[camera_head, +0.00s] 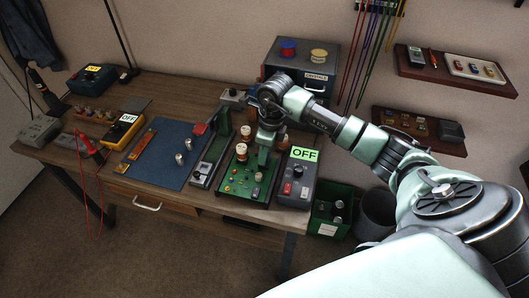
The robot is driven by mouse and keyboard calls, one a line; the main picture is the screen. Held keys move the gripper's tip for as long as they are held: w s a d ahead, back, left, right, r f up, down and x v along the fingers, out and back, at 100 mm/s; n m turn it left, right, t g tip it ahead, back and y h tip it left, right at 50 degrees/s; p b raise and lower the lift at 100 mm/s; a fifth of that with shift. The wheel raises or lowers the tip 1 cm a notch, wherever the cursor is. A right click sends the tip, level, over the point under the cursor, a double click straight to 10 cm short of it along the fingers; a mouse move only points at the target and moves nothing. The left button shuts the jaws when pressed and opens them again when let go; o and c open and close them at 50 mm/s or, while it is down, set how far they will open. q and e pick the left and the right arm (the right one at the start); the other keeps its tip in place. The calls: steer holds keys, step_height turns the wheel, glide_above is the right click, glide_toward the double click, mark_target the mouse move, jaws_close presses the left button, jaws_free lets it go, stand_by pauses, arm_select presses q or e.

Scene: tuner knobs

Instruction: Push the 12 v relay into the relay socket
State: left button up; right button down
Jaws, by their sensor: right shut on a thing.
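My right gripper (265,139) reaches in from the right over the green circuit board (236,190) and points down. It is shut on a small pale block, which I take to be the 12 V relay (263,157), above the board's right side. The relay is tiny here, and I cannot tell whether it touches the board. The relay socket cannot be made out; the gripper and relay may hide it. My left gripper is not in view.
A grey switch box (296,190) with an OFF sign (304,154) stands right of the board. A green lever device (212,160) stands left of it, beside a blue mat (160,165). A blue drawer cabinet (300,65) is behind. Clear wooden table (180,92) lies at the back left.

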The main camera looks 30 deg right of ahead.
steer(key=shift+f+b, duration=0.35)
steer(key=shift+b, duration=0.05)
stand_by(0.5)
steer(key=c, duration=1.1)
jaws_free()
steer(key=shift+o, duration=0.2)
